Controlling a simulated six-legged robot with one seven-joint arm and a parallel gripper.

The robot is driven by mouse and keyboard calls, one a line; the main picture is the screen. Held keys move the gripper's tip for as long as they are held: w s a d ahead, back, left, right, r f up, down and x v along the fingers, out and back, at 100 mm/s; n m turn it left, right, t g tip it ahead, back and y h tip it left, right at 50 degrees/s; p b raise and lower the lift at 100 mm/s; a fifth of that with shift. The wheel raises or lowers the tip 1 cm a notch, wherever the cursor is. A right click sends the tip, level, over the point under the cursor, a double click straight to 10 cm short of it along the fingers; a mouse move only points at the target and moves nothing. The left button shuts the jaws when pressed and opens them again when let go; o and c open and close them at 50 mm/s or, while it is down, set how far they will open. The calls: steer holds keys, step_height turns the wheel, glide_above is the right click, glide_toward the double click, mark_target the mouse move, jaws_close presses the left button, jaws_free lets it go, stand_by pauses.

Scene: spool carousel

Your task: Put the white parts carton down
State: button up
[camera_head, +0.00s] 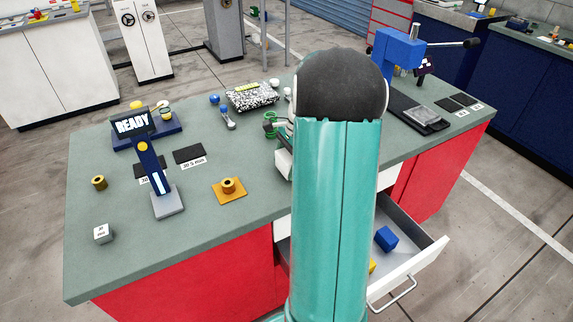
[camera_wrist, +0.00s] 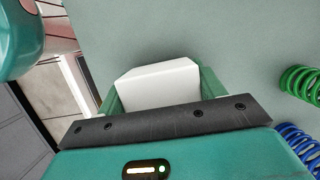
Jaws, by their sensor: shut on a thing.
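The white parts carton (camera_wrist: 158,83) sits between the two green fingers of my gripper (camera_wrist: 160,92) in the wrist view. The fingers are shut on it, one against each side. Beyond it is the plain grey-green benchtop (camera_wrist: 225,30). I cannot tell whether the carton touches the bench or hangs just above it. In the head view my teal arm hides most of the gripper. A pale block, apparently the carton (camera_head: 283,164), shows just left of the arm near the bench's front edge.
Green (camera_wrist: 300,82) and blue (camera_wrist: 299,142) springs lie close right of the gripper in the wrist view. An open drawer (camera_head: 424,255) holds a blue block (camera_head: 386,238). An orange plate with a spool (camera_head: 229,190), a READY display (camera_head: 132,124) and a white cube (camera_head: 103,233) stand left.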

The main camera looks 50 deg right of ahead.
steer(key=shift+f, duration=0.45)
steer(key=shift+f, duration=0.15)
steer(key=o, duration=1.1)
